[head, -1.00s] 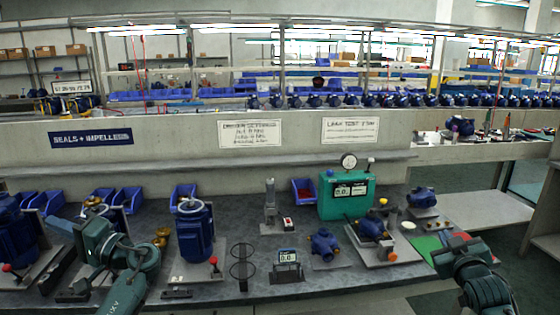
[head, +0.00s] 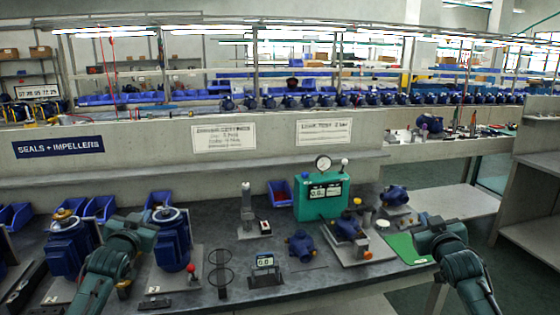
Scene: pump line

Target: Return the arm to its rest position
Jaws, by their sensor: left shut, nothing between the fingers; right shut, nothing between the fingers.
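My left arm comes in from the lower left. Its gripper (head: 132,224) is shut and empty, raised in front of the bench between two upright blue motors (head: 68,250) and (head: 172,242). It hides part of the bench there. My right arm comes in from the lower right. Its gripper (head: 430,222) is shut and empty, raised in front of the bench's right end, over the edge of a green mat (head: 403,246). The fingertips of both are small and hard to make out.
The grey bench holds a green test box (head: 322,196) with a gauge, a small blue pump (head: 301,246), a pump on a fixture (head: 349,229), a display stand (head: 264,268) and a red-knobbed lever (head: 191,270). A shelf unit (head: 530,185) stands at the right. Floor shows at lower right.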

